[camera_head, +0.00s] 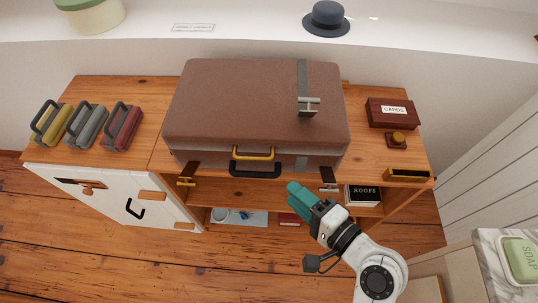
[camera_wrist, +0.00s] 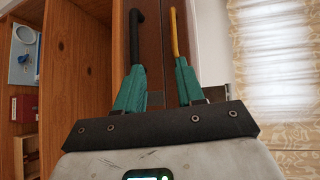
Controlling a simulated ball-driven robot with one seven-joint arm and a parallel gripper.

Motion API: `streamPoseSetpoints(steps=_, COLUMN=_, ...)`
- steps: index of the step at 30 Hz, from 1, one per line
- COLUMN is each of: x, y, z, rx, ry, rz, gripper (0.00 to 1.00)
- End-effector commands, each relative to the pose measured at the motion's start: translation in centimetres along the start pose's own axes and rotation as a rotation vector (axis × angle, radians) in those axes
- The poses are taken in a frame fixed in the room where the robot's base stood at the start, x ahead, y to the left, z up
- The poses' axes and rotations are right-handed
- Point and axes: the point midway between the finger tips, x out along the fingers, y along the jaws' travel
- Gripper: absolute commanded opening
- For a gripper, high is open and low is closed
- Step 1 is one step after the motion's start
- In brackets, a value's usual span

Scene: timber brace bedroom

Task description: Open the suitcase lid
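The brown suitcase (camera_head: 240,100) lies flat on the wooden cabinet with its lid down. A yellow handle (camera_head: 253,153) is on its front, with a black handle (camera_head: 255,170) just below. A grey strap with a metal buckle (camera_head: 308,105) lies across the lid's right part. A brass latch (camera_head: 186,182) and a grey latch (camera_head: 328,188) show at the front edge. My gripper (camera_head: 294,189) is before the front, right of the handles. In the wrist view its teal fingers (camera_wrist: 159,75) are apart, near the black handle (camera_wrist: 135,38) and yellow handle (camera_wrist: 174,32); contact is unclear.
Three small cases (camera_head: 85,125) stand on the cabinet's left. A cards box (camera_head: 393,113), a stamp (camera_head: 397,138) and a brass-coloured tray (camera_head: 408,175) are on the right. The shelf below holds a book (camera_head: 363,195). A hat (camera_head: 327,18) sits on the ledge behind. Floor at left is clear.

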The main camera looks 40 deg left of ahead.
Motion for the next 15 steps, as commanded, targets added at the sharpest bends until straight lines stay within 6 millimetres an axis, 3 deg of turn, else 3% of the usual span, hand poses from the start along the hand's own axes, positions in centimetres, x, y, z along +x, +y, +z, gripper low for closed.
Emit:
streamPoseSetpoints(steps=3, x=1.2, y=-1.6, z=0.4, rx=0.048, ry=-0.023, rz=-0.057, gripper=0.38)
streamPoseSetpoints(steps=8, x=2.6, y=-2.0, z=0.6, rx=0.058, ry=-0.029, rz=-0.067, gripper=0.38)
streamPoseSetpoints(steps=15, x=6.8, y=-2.2, z=0.7, rx=0.055, ry=-0.030, rz=-0.064, gripper=0.38)
